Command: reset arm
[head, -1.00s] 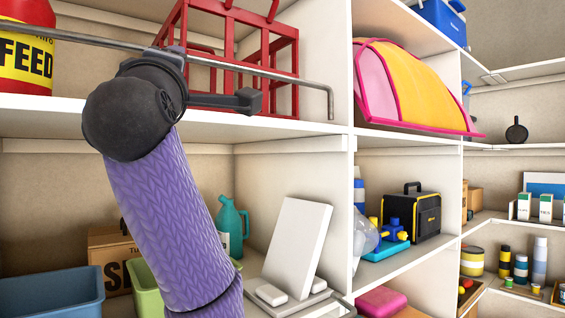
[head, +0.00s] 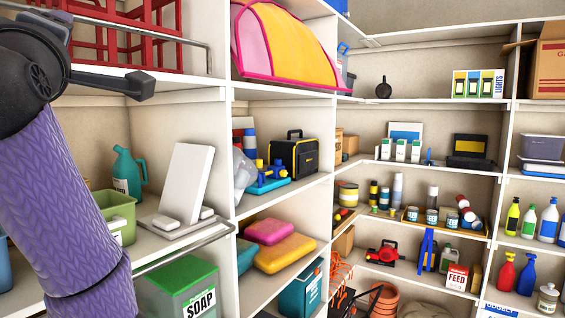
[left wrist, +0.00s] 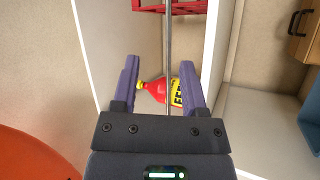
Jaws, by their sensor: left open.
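My left arm (head: 60,205), with a patterned purple link and a dark joint, crosses the left side of the head view. My left gripper (left wrist: 160,85) shows in the left wrist view, its two purple fingers apart. Beyond the fingers a red container (left wrist: 155,89) with a yellow label lies in line with the gap, apparently on a shelf and not gripped. A thin grey rail (left wrist: 169,45) runs past it. The left gripper itself is not seen in the head view. My right gripper is in neither view.
Stocked white shelves surround me. A red crate (head: 100,40) stands upper left behind the rail. A pink and yellow tent-like item (head: 285,45), a black toolbox (head: 293,157) and a green soap box (head: 180,285) sit on nearby shelves. In the wrist view an orange round shape (left wrist: 35,150) is lower left.

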